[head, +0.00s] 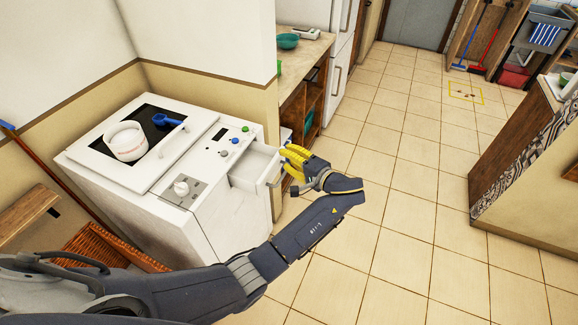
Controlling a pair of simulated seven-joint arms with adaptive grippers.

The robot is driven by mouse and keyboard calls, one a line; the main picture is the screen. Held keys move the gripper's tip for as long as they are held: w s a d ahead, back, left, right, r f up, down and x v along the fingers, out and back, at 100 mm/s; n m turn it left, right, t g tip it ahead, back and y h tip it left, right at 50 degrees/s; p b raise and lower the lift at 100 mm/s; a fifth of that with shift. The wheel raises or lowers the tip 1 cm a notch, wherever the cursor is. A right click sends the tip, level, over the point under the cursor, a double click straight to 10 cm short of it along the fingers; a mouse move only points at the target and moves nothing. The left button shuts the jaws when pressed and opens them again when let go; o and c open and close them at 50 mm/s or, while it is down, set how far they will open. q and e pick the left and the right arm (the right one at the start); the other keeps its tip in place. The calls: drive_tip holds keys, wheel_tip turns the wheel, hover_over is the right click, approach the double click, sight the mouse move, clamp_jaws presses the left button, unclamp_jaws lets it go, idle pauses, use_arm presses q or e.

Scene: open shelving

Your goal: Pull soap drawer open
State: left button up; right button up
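A white washing machine (150,195) stands against the wall at the left. Its soap drawer (255,165) sticks out of the front panel, and its hollow inside shows. My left gripper (291,160), with yellow fingers, is at the drawer's front edge, on the aisle side. The fingers overlap the drawer front in the picture. I cannot tell whether they touch or grip its handle, and the gap between them is hidden. My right gripper is not in view.
A white tub (126,141) and a blue scoop (166,120) are on top of the machine. A wooden shelf unit (306,85) stands just beyond the drawer. A wicker basket (92,243) is at the lower left. The tiled floor (405,190) to the right is clear.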

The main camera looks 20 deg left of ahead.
use_arm(q)
drive_tip(key=shift+r, duration=0.4)
